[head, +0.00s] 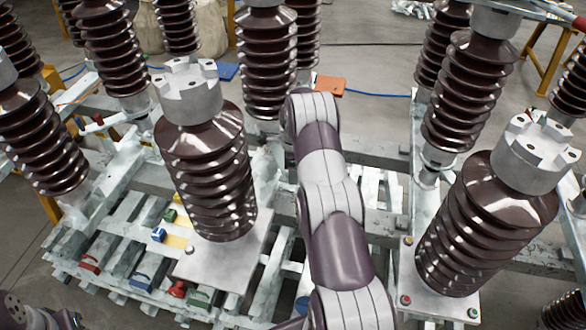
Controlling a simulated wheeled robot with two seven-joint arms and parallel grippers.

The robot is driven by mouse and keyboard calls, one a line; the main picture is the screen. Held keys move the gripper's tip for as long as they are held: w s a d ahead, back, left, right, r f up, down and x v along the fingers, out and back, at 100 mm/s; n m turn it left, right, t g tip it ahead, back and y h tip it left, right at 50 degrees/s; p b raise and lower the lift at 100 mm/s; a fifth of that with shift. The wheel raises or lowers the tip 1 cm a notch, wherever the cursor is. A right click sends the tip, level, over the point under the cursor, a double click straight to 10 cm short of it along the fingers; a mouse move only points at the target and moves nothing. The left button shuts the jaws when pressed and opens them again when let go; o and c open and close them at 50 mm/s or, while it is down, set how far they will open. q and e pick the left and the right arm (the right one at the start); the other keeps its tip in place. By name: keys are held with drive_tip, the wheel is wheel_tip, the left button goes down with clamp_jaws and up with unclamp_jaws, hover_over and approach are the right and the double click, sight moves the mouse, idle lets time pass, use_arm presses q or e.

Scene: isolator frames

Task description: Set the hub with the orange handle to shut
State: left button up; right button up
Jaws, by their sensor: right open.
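I cannot make out a hub with an orange handle in the head view. An orange block (330,86) shows behind the frame at the top middle, but I cannot tell whether it belongs to a hub. My right arm rises from the bottom middle to a rounded joint in front of the brown insulators. Its fingertips do not show clearly, and I see nothing held. A part of my left arm shows at the bottom left corner; its fingers are out of view.
Ribbed brown insulators with metal caps stand close on both sides, such as the left one (210,165) and right one (485,225). Small red (90,263), blue (158,235) and green (170,215) parts sit on the pale slatted frame (125,238). A blue cable (375,94) lies behind.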

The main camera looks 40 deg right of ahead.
drive_tip(key=shift+w+f, duration=0.1)
drive_tip(key=shift+w, duration=0.05)
drive_tip(key=shift+c, duration=0.9)
clamp_jaws()
drive_tip(key=w+a+m+b, duration=0.3)
drive_tip(key=w+a, duration=0.1)
drive_tip(key=a, duration=0.3)
drive_tip(key=shift+w+a, duration=0.3)
drive_tip(key=shift+o, duration=0.7)
unclamp_jaws()
drive_tip(key=shift+o, duration=0.2)
drive_tip(key=shift+a, duration=0.1)
drive_tip(key=shift+s, duration=0.1)
